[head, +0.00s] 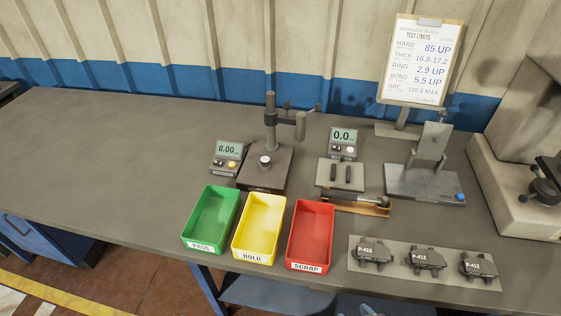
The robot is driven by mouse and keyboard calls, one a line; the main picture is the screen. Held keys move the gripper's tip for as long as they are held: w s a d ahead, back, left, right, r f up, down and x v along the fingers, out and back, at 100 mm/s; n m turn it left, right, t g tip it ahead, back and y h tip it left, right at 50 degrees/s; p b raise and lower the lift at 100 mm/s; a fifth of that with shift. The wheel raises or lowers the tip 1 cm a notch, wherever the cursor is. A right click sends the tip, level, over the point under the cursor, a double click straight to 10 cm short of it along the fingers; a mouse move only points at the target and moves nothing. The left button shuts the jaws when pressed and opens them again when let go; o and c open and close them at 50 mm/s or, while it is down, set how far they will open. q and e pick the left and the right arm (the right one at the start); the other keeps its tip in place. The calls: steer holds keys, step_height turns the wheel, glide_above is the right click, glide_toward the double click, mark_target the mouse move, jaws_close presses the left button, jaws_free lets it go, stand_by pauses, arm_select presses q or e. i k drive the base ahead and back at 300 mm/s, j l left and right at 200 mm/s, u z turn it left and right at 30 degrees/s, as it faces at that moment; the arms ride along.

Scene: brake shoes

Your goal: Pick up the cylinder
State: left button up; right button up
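A small, short metal cylinder (265,161) with a pale top sits on the dark base of the gauge stand (271,120), below the stand's arm. It is small in the head view, and I cannot tell whether it is loose or part of the stand. Neither of my grippers can be made out in the head view.
Green (189,243), yellow (236,250) and red (330,240) bins stand in front of the stand. A display reading 8.00 (229,150) is left of it. Three brake shoes lie on a plate (399,265) at right. The bench's left is clear.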

mark_target(265, 160)
steer(key=l+u, duration=0.2)
steer(key=u, duration=0.15)
steer(key=k+l+u, duration=0.1)
steer(key=u, duration=0.3)
steer(key=k+l+u, duration=0.1)
steer(key=u, duration=0.25)
